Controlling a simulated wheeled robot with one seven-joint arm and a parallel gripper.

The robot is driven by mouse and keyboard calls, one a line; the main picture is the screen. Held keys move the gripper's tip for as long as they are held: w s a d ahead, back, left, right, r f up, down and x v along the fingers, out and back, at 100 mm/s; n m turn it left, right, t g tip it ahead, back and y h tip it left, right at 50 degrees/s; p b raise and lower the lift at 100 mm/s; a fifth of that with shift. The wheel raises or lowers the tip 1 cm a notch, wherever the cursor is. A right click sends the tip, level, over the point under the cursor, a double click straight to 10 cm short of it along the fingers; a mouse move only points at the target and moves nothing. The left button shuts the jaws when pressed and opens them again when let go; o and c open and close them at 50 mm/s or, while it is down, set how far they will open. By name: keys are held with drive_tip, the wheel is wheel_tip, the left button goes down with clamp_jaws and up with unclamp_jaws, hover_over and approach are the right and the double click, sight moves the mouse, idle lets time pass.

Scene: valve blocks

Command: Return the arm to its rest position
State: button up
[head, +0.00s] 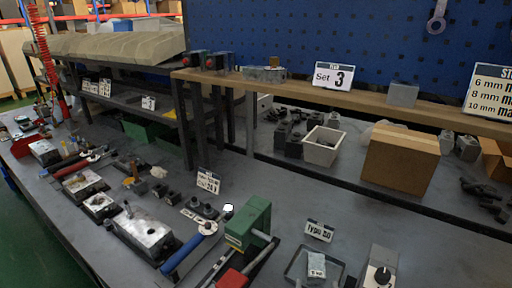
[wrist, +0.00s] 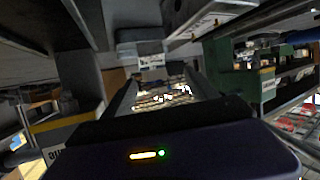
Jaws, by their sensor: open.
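My gripper (wrist: 163,92) shows in the wrist view, with its dark body and two small lights across the bottom. Its two fingers stand apart, and I see nothing held between them. The wrist view is tilted and dim, with bench parts close around the gripper. A green block (wrist: 238,68) is to the right of the fingers. In the head view neither my arm nor my gripper can be made out. The grey workbench (head: 95,225) there carries metal valve blocks (head: 145,232) and a green clamp-like tool (head: 248,222).
A wooden shelf (head: 395,107) with a "Set 3" sign (head: 333,75) runs above the bench. Beneath it are a cardboard box (head: 400,157) and a white bin (head: 322,146). A blue pegboard (head: 290,35) stands behind. Green floor shows at the lower left.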

drive_tip(key=shift+n+t+y, duration=0.9)
drive_tip(key=a+r, duration=0.2)
drive_tip(key=r, duration=0.1)
drive_tip(key=shift+s+a+r, duration=0.15)
drive_tip(key=shift+a+r, duration=0.05)
drive_tip(key=shift+a, duration=0.1)
drive_tip(key=s+d+r, duration=0.1)
drive_tip(key=s+d, duration=0.2)
drive_tip(key=s, duration=1.3)
drive_tip(key=s+d+r, duration=0.1)
drive_tip(key=s+d, duration=0.2)
drive_tip(key=s, duration=1.4)
drive_tip(key=shift+r+g+y, duration=0.3)
drive_tip(key=shift+y, duration=0.1)
